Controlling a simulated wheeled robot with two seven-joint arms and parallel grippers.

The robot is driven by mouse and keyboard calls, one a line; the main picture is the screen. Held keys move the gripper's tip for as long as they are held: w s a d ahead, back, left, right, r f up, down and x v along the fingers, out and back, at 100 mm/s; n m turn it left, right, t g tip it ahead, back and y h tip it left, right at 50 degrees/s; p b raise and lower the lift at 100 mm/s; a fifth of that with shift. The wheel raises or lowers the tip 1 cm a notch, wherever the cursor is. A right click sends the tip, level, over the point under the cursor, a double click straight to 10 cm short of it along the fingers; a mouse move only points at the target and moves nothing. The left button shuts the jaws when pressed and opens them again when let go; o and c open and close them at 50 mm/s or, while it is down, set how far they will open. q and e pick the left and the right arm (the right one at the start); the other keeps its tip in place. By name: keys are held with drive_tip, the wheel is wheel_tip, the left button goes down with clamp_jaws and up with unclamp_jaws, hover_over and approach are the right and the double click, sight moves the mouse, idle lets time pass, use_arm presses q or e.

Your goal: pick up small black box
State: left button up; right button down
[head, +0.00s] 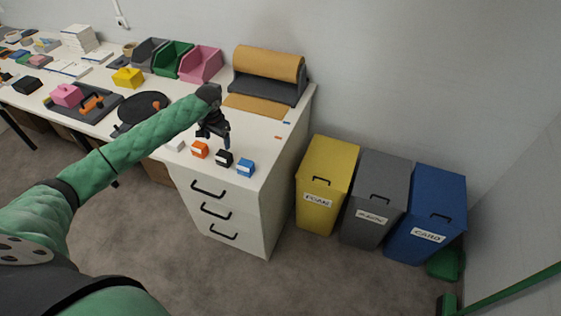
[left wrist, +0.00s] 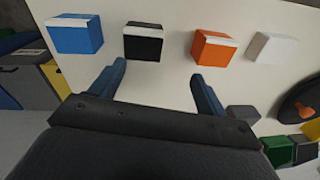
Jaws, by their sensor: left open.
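The small black box (head: 224,158) has a white-edged top and sits near the front edge of the white table, between an orange box (head: 200,149) and a blue box (head: 245,167). In the left wrist view the black box (left wrist: 143,43) lies beyond my fingertips, apart from them. My left gripper (head: 219,138) is above the table just behind the black box; its two fingers are spread and empty in the left wrist view (left wrist: 160,70). The blue box (left wrist: 76,35) and orange box (left wrist: 213,48) flank the black one there. My right gripper is not in view.
A small white box (head: 175,146) is left of the orange one, partly by my left arm. A dark round disc (head: 143,106), a paper roll holder (head: 268,75) and coloured bins (head: 172,59) stand farther back. Yellow, grey and blue waste bins (head: 326,180) stand right of the table.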

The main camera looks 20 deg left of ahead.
sight(223, 154)
use_arm(q)
drive_tip(key=shift+w+d+f+g, duration=0.15)
drive_tip(key=shift+d+g, duration=0.15)
drive_tip(key=shift+d, duration=0.45)
drive_tip(key=shift+s+d+n+h, duration=0.1)
drive_tip(key=shift+s+n+h, duration=0.2)
drive_tip(key=shift+s+n, duration=0.15)
drive_tip(key=shift+s+a, duration=0.2)
drive_tip(key=shift+w+d+f+p, duration=0.1)
drive_tip(key=shift+d+f+p, duration=0.15)
drive_tip(key=shift+f, duration=0.2)
drive_tip(key=shift+w+d+f+p, duration=0.1)
drive_tip(key=shift+f+p, duration=0.15)
drive_tip(key=shift+f, duration=0.5)
drive_tip(key=shift+s+a+f+p, duration=0.1)
drive_tip(key=shift+f+p, duration=0.05)
drive_tip(key=shift+p, duration=0.15)
drive_tip(key=f+p, duration=0.2)
drive_tip(key=f, duration=0.1)
drive_tip(key=f+p, duration=0.1)
drive_tip(key=shift+s+f, duration=0.2)
drive_tip(key=shift+s, duration=0.1)
drive_tip(key=shift+f, duration=0.3)
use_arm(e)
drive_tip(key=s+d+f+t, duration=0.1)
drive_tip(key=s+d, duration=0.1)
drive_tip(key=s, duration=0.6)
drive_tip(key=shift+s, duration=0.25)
